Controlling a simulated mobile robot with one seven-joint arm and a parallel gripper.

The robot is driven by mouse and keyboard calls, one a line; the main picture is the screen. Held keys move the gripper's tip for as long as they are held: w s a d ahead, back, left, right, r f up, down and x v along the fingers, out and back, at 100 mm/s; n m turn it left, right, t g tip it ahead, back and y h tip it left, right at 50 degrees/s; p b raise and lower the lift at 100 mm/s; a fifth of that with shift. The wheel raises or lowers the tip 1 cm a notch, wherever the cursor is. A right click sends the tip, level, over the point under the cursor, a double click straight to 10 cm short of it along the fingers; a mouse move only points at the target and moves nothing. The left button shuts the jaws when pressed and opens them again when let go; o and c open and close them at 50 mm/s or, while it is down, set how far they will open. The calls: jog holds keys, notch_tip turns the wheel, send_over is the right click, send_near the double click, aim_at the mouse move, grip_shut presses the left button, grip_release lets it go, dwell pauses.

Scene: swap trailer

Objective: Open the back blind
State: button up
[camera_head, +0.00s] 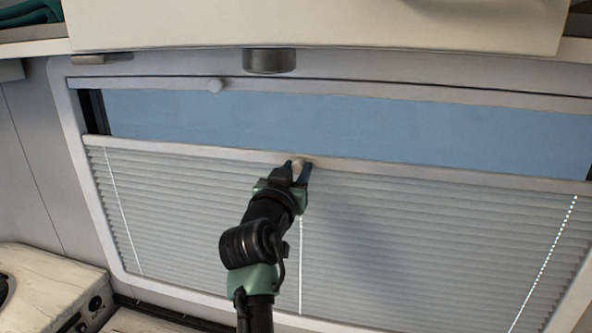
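The back blind (400,235) is a pale grey pleated shade in a light window frame. It covers most of the lower window, and a strip of blue glass (350,118) shows above its top rail (440,172). My gripper (300,170) is at the middle of this rail, with its fingers on either side of a small pale knob (297,164). The fingers look closed around the knob, which they partly hide.
A white overhead cabinet (320,25) juts out above the window, with a dark cylindrical fitting (269,60) below it. A worn white unit (50,285) with a dark round knob stands at the lower left. A grey wall (30,165) borders the window on the left.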

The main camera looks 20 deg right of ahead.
grip_shut()
dwell(1.0)
